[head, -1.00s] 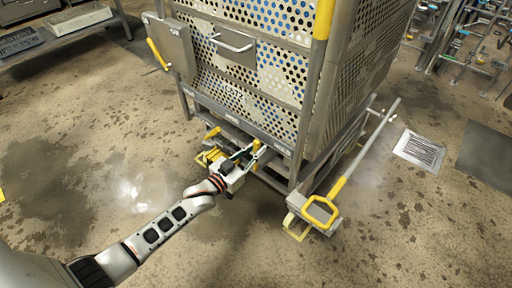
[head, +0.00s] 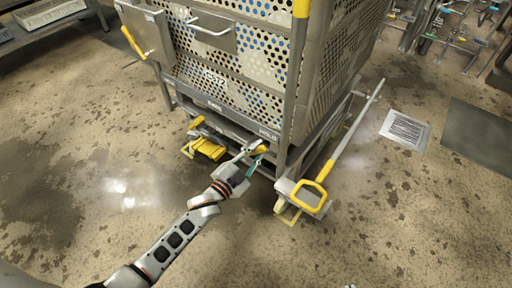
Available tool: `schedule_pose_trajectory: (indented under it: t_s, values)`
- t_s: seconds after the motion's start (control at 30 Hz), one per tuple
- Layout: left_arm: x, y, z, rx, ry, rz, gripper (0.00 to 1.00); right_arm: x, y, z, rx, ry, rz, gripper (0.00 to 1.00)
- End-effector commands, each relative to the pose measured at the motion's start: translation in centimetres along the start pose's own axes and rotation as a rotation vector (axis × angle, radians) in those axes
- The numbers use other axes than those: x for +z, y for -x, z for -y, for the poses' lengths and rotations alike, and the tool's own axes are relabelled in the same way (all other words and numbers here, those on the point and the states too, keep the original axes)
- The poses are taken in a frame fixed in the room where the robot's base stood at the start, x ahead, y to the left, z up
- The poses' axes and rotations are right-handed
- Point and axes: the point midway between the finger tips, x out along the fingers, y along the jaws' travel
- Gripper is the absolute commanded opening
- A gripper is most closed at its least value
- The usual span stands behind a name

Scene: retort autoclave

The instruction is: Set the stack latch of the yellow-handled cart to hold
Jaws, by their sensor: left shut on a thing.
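The cart (head: 285,120) with yellow handles is a tall metal frame with perforated panels holding a stack. A small yellow-tipped lever (head: 262,149), seemingly the stack latch, sits low on its near side, close to the front corner post. My left gripper (head: 254,152) is at this lever and shut on it. The fingers partly hide the lever, so its exact setting is not readable. My right gripper is not in view.
A yellow pedal (head: 209,148) sits low on the cart, left of my left gripper. A bar with a yellow loop handle (head: 311,197) lies along the right side. A barcode floor plate (head: 405,130) lies further right. The stained floor in front is open.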

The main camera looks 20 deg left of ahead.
Motion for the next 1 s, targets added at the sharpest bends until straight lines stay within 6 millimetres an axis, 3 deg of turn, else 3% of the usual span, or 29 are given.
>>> schedule_pose_trajectory:
  t_s: [0.47,0.5,0.57,1.0]
  values:
    - [0.24,0.13,-0.45,0.005,-0.022,0.005,0.00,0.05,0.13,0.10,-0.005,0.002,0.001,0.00]
    - [0.24,0.13,-0.46,0.005,-0.022,0.005,0.18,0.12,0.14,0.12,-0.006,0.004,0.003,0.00]
    - [0.23,0.13,-0.46,0.005,-0.021,0.004,0.33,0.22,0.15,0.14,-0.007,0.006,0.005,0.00]
    - [0.18,0.67,-0.27,0.002,-0.018,0.003,0.33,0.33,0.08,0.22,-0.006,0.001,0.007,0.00]
